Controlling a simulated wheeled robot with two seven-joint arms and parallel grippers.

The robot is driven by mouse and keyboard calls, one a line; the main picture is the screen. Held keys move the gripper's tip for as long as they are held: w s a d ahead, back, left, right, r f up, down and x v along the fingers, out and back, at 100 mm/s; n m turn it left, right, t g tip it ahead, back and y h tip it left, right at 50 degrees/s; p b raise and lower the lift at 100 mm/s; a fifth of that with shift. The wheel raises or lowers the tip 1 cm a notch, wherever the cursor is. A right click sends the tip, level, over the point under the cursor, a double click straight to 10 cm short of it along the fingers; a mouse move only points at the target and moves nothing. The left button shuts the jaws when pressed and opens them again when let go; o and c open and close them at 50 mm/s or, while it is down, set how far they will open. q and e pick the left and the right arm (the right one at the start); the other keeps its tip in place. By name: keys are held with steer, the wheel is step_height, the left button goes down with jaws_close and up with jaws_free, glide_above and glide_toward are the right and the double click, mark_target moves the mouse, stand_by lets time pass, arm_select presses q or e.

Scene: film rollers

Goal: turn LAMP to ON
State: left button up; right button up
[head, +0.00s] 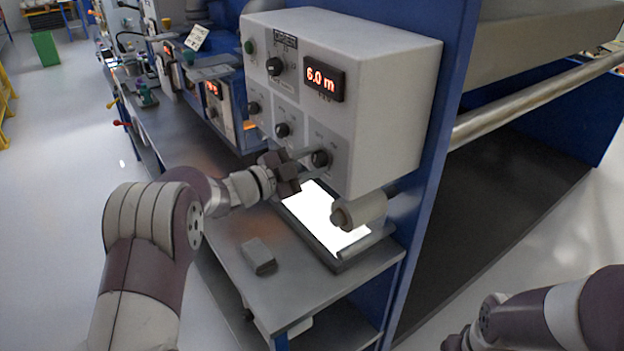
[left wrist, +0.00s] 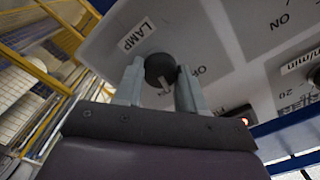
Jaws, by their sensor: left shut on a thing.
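The LAMP knob (left wrist: 160,68) is round and dark with a pale pointer line. In the left wrist view the LAMP label (left wrist: 137,35) is beside it, and partly visible OFF lettering is on its other side. The pointer slants toward my gripper's body; I cannot tell which setting it marks. In the head view the knob (head: 320,158) is at the lower right of the white control box (head: 392,110). My left gripper (head: 311,160) is shut on the knob, one finger on each side (left wrist: 157,84).
A bright white light panel (head: 322,215) lies below the box, beside a pale roller (head: 362,210). A small grey block (head: 258,256) lies on the metal bench (head: 300,290). Other knobs and a red "6.0 m" display (head: 323,79) are on the box. A blue post stands right.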

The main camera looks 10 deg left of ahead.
arm_select(q)
steer(key=m+b, duration=0.2)
steer(key=b, duration=0.1)
steer(key=shift+f+m+b, duration=0.3)
steer(key=shift+m, duration=0.1)
steer(key=shift+r+m+b, duration=0.15)
steer(key=shift+m+b, duration=0.45)
steer(key=shift+b, duration=0.15)
steer(key=o, duration=1.1)
steer(key=shift+c, duration=0.2)
steer(key=b+v, duration=0.2)
steer(key=v, duration=1)
steer(key=shift+s+a, duration=0.2)
steer(key=shift+s, duration=0.1)
